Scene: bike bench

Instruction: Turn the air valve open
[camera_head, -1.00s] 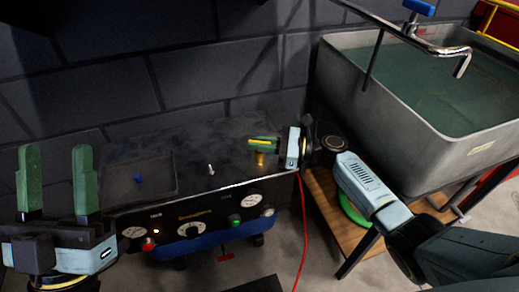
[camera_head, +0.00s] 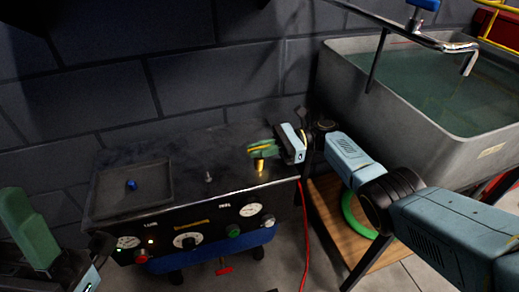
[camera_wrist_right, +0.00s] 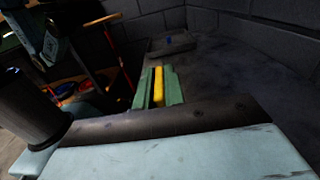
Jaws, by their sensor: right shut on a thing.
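The air valve (camera_head: 260,166) has a brass body and a yellow handle, at the right end of the black bench unit's top. My right gripper (camera_head: 262,149) reaches in from the right with its green fingers closed around the yellow handle. In the right wrist view, the yellow handle (camera_wrist_right: 158,86) runs lengthwise between the two green fingers. The fingers hide part of the handle. My left gripper (camera_head: 30,230) is at the lower left edge, partly out of frame. One green finger shows clearly, and its opening cannot be made out.
The black unit (camera_head: 215,190) has a front panel with gauges and knobs. A shallow tray (camera_head: 105,203) with a blue piece (camera_head: 131,184) sits on its left. A grey sink (camera_head: 400,130) stands at right. A red hose (camera_head: 304,235) hangs beside the unit.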

